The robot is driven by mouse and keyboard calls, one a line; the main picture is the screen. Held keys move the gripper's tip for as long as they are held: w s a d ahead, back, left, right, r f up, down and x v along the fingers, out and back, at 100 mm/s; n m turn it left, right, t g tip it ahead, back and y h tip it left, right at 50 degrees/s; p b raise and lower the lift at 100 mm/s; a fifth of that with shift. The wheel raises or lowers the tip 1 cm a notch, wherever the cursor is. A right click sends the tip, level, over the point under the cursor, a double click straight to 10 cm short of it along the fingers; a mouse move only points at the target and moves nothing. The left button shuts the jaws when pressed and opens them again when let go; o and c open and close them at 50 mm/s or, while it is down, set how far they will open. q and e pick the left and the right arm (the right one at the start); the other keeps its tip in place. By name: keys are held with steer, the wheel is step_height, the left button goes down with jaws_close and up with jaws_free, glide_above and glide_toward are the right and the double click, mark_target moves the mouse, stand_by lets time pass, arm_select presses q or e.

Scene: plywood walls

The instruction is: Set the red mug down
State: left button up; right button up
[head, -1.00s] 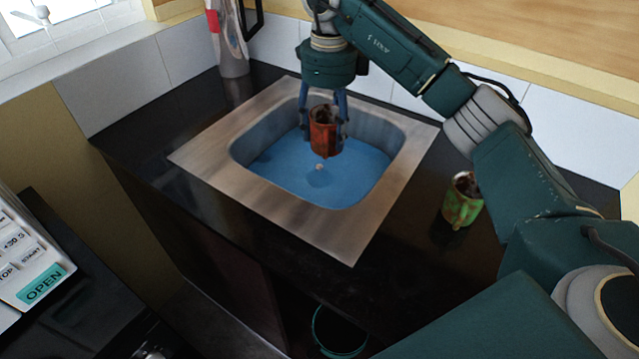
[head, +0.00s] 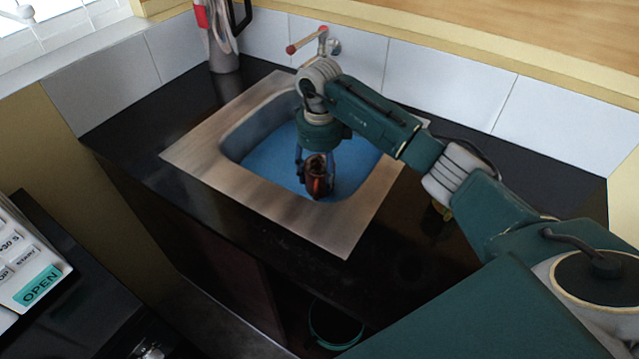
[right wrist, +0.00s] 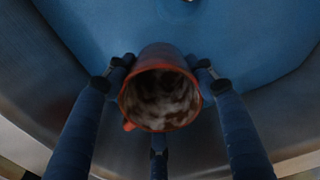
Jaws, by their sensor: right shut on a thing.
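The red mug (head: 318,180) is held by my right gripper (head: 316,172) in the head view, over the near part of the sink basin (head: 262,163). In the right wrist view the mug (right wrist: 160,92) sits between the fingers of the gripper (right wrist: 160,80), its open mouth toward the camera and its inside mottled brown and whitish. A bit of handle shows at its lower left. The blue basin floor (right wrist: 230,45) lies beyond it. I cannot tell whether the mug touches the basin. My left gripper is not in view.
The sink has a wide metal rim (head: 335,235) set in a black counter (head: 130,130). A tap (head: 322,42) stands behind. A green-yellow mug (head: 442,210) is mostly hidden behind my right arm. A tall grey container (head: 222,45) stands at the back left.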

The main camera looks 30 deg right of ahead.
step_height(320, 180, down, 4)
steer(key=shift+r, duration=0.2)
steer(key=shift+f, duration=0.1)
steer(key=shift+f, duration=0.1)
steer(key=o, duration=1.4)
step_height(320, 180, up, 12)
steer(key=shift+r+b, duration=0.15)
steer(key=shift+b, duration=0.75)
steer(key=shift+r, duration=0.1)
